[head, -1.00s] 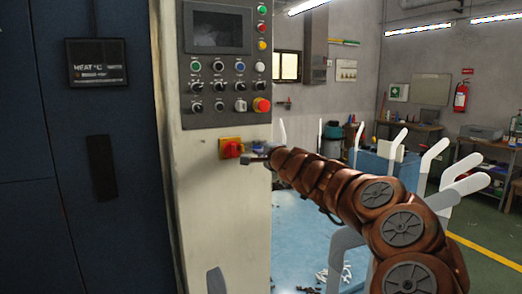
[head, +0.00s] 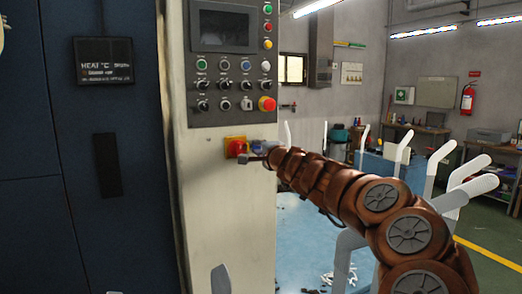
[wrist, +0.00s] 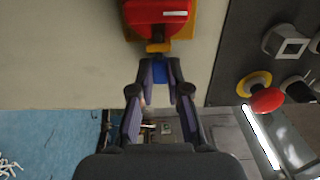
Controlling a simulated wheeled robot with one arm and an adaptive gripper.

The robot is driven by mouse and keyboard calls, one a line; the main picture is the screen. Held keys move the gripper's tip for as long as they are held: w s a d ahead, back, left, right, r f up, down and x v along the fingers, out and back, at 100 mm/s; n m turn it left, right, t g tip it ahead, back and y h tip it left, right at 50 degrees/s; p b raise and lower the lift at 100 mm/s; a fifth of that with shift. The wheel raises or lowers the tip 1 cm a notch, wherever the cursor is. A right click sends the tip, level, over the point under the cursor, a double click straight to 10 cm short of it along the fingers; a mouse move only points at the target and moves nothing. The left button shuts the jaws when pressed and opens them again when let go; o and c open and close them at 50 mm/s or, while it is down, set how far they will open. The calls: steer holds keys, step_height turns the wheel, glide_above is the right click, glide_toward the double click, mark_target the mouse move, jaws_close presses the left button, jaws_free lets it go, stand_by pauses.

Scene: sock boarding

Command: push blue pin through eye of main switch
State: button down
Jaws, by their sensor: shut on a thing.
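The main switch (head: 235,147) is a red knob on a yellow plate on the cream panel, left of my gripper (head: 248,158) in the head view. The wrist view shows the red switch (wrist: 158,16) at the top, with a small yellow-orange eye piece (wrist: 158,47) at its lower edge. My gripper (wrist: 160,75) is shut on the blue pin (wrist: 160,70), whose visible part lies between the fingertips. The pin's upper end meets or lies very near the eye piece; I cannot tell whether its tip is inside the eye, since the hole is hidden.
A red emergency button (wrist: 264,99) on a yellow ring and other controls stand close to the right in the wrist view. The control panel (head: 232,115) rises above the switch. A dark blue cabinet (head: 70,200) is at left. Pale curved posts (head: 440,150) stand right of the arm.

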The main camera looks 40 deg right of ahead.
steer(key=shift+w+a, duration=0.1)
steer(key=shift+a, duration=0.2)
steer(key=c, duration=1.1)
jaws_free()
steer(key=shift+o, duration=0.2)
steer(key=v, duration=1.2)
